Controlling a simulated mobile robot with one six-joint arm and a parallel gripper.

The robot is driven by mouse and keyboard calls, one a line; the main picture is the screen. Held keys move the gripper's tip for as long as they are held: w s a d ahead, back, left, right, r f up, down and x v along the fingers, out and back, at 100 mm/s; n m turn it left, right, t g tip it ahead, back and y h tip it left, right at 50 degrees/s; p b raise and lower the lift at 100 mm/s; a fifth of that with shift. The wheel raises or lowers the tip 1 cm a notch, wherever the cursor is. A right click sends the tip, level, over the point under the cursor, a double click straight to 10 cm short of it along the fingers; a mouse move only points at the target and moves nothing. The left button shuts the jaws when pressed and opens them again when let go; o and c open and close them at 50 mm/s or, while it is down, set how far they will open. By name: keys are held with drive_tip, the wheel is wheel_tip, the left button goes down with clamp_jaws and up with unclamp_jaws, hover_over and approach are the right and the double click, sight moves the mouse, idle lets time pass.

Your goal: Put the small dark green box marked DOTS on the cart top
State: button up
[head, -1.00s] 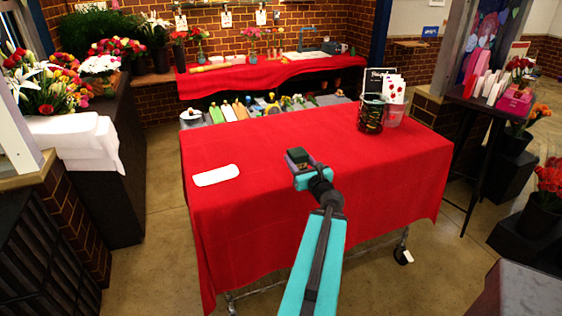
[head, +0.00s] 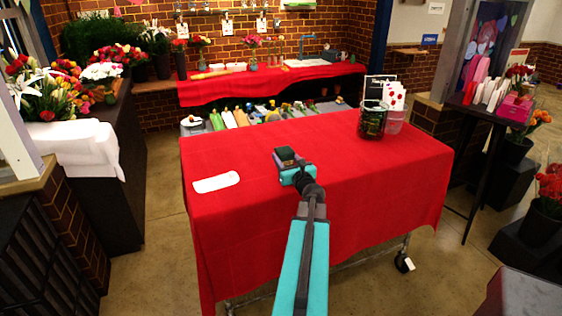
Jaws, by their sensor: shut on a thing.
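My gripper (head: 290,168) is shut on the small dark green box (head: 286,155) and holds it over the red-covered cart top (head: 330,145), near the middle. Only the upper part of the box shows, and its DOTS mark cannot be read from here. I cannot tell how far the box is above the cloth.
A white flat card-like piece (head: 216,182) lies at the cart's left. A dark glass jar (head: 372,119) and a clear container with cards (head: 394,112) stand at its back right. The cloth between them is clear. A row of several items (head: 240,116) sits behind the cart.

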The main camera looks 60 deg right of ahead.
drive_tip(key=shift+w+d, duration=0.25)
drive_tip(key=shift+w, duration=0.3)
drive_tip(key=shift+w, duration=0.1)
drive_tip(key=shift+w+d, duration=0.15)
drive_tip(key=shift+w, duration=0.05)
drive_tip(key=shift+w+d+f+p, duration=0.15)
drive_tip(key=shift+f+p, duration=0.2)
drive_tip(key=shift+f, duration=0.35)
drive_tip(key=shift+w+f+p, duration=0.15)
drive_tip(key=shift+f+p, duration=0.15)
drive_tip(key=shift+f, duration=0.85)
drive_tip(key=shift+f, duration=0.2)
drive_tip(key=o, duration=1.1)
drive_tip(key=shift+r, duration=0.15)
